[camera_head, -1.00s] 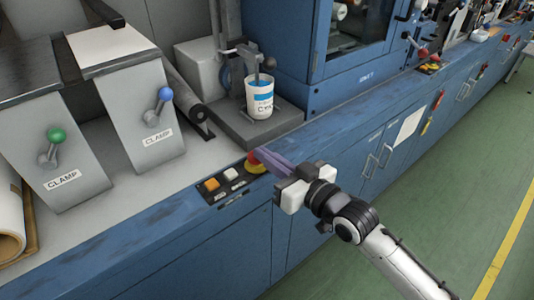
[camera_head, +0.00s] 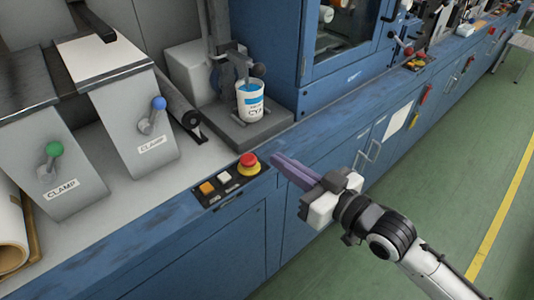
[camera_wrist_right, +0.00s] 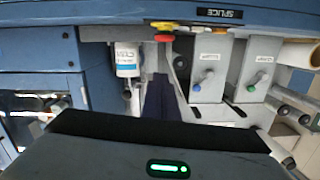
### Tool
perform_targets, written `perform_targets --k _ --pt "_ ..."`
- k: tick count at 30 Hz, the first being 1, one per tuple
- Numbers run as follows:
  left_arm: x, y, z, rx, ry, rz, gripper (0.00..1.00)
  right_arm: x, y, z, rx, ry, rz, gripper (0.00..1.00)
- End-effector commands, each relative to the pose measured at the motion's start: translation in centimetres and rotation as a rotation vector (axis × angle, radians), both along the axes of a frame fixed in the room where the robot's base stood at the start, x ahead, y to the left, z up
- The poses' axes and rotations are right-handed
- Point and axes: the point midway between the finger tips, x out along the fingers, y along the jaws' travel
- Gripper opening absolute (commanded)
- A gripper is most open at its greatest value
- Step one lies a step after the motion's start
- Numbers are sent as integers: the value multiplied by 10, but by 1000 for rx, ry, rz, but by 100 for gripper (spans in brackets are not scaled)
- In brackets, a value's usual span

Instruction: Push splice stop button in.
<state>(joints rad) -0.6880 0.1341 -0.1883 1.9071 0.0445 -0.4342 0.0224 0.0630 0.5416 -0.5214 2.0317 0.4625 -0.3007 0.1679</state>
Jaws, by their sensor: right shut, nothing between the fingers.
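The splice stop button is a red mushroom head (camera_head: 248,160) on a yellow collar, at the right end of a dark button panel (camera_head: 212,198) on the blue front edge of the machine. It also shows near the top of the right wrist view (camera_wrist_right: 163,28). I cannot tell how far in it sits. My right gripper (camera_head: 277,160) has its purple fingers together and empty. Their tips point at the button from its right, with a small gap in the head view. The fingers show below the button in the right wrist view (camera_wrist_right: 161,97). My left gripper is out of view.
An orange button (camera_head: 207,188) and a white button (camera_head: 225,177) sit left of the red one. A white cup (camera_head: 250,103) stands on a grey block behind. Clamp levers with a blue knob (camera_head: 158,103) and green knob (camera_head: 54,149) are at left. Green floor is open at right.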

Motion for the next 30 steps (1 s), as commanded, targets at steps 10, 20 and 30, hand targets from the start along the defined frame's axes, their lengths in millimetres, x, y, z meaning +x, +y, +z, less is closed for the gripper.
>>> perform_targets --k 10,20,30 --pt "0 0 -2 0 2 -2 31 -21 -17 5 2 -2 0 0" --pt "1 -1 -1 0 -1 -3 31 -21 -16 5 2 -3 0 0" --pt "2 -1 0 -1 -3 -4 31 -35 -29 -57 -31 101 -86 0"
